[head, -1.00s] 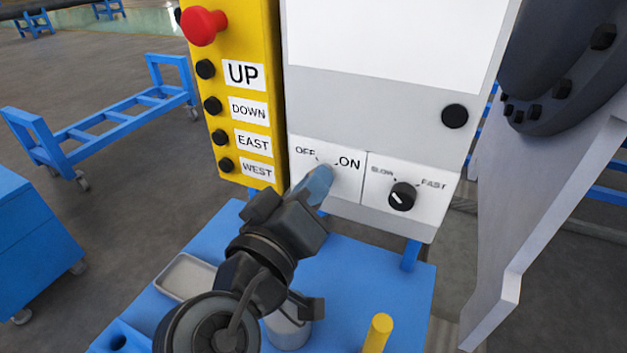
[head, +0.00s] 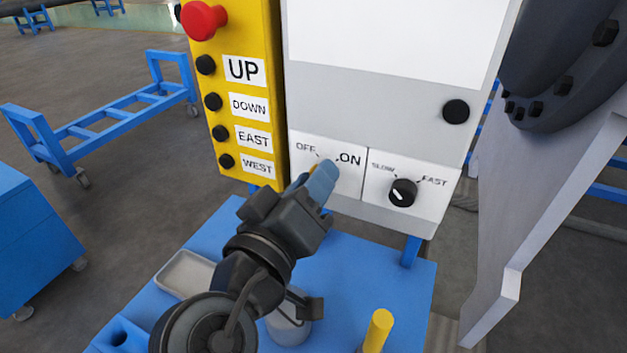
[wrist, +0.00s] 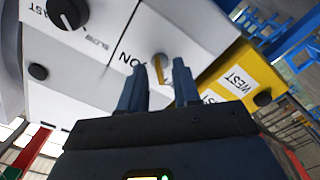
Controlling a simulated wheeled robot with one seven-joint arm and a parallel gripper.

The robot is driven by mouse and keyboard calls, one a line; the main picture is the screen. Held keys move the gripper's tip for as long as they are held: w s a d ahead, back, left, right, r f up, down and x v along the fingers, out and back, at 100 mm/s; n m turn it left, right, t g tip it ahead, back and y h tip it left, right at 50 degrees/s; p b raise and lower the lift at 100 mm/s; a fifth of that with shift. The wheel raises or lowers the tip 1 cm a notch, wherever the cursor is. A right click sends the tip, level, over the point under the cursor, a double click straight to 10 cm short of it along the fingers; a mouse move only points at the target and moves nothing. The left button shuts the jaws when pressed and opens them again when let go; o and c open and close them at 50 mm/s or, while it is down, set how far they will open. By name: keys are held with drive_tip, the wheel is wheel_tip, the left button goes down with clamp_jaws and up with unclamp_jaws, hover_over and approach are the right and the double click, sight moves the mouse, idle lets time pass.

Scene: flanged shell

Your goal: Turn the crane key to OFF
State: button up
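The crane key (wrist: 157,70) is a small yellow piece on a grey round lock, on a white panel marked OFF and ON. In the head view only a sliver of the key (head: 313,168) shows beside my fingers. My gripper (head: 322,172) is at this panel, its blue fingers reaching up toward the lock between the two labels. In the wrist view my gripper (wrist: 158,66) has its fingers apart, with the key showing in the gap between the tips. I cannot tell whether either finger touches the key.
A SLOW/FAST knob (head: 403,193) is just right of the key panel. A yellow button box (head: 250,70) with a red button (head: 203,20) stands to the left. Below are a blue table (head: 345,270), a grey tray (head: 186,273) and a yellow peg (head: 378,330).

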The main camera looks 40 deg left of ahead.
drive_tip(key=b+v, duration=0.1)
drive_tip(key=v, duration=0.6)
drive_tip(key=shift+s, duration=0.2)
drive_tip(key=shift+s+d, duration=0.1)
